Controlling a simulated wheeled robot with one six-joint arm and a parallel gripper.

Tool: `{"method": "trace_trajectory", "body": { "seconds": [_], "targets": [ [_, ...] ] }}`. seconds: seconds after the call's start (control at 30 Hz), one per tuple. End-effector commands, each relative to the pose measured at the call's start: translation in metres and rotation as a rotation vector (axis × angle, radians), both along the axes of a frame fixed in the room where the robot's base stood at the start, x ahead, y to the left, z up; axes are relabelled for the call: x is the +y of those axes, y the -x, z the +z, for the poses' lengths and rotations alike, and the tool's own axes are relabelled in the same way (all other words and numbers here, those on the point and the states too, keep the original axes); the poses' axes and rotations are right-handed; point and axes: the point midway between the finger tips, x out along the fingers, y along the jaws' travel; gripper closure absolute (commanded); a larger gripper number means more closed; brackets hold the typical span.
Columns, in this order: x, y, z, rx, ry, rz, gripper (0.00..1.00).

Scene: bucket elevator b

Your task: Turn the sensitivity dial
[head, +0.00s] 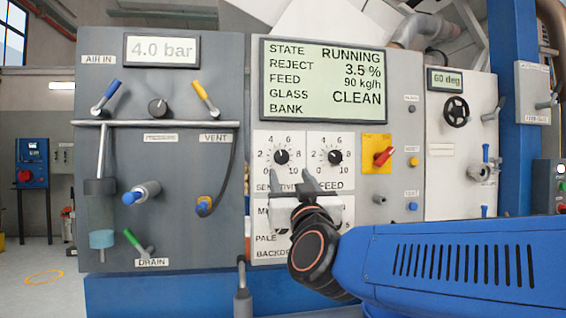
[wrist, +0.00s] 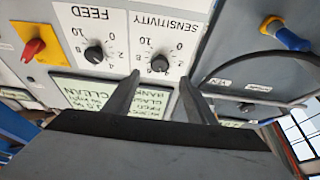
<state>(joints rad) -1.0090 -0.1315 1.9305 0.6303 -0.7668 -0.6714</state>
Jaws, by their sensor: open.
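The sensitivity dial (head: 281,156) is a small black knob on a white scale plate, on the panel below the display. Its plate label is partly hidden by my gripper in the head view. My gripper (head: 293,176) is open, with its fingertips just below the dial in that view. In the wrist view, which is upside down, the sensitivity dial (wrist: 159,63) shows between and just beyond the two fingertips of my gripper (wrist: 160,77). No contact shows, and I cannot tell the gap in depth.
The feed dial (head: 335,156) is close on the right. A yellow plate with a red switch (head: 383,156) is further right. The display (head: 323,80) is above and reads RUNNING, reject 3.5 %. A dark hose (head: 231,165) hangs on the left panel.

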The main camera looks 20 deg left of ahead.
Motion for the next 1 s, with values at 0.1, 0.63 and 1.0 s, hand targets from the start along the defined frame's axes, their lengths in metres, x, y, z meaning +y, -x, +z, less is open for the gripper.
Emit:
{"method": "trace_trajectory", "body": {
  "seconds": [0.1, 0.63, 1.0],
  "targets": [
    [0.010, -0.018, 0.008, 0.000, -0.001, -0.002, 0.50],
    [0.045, -0.075, 0.035, 0.000, 0.000, -0.001, 0.50],
    [0.047, -0.078, 0.037, 0.000, -0.001, 0.000, 0.50]
  ]
}}
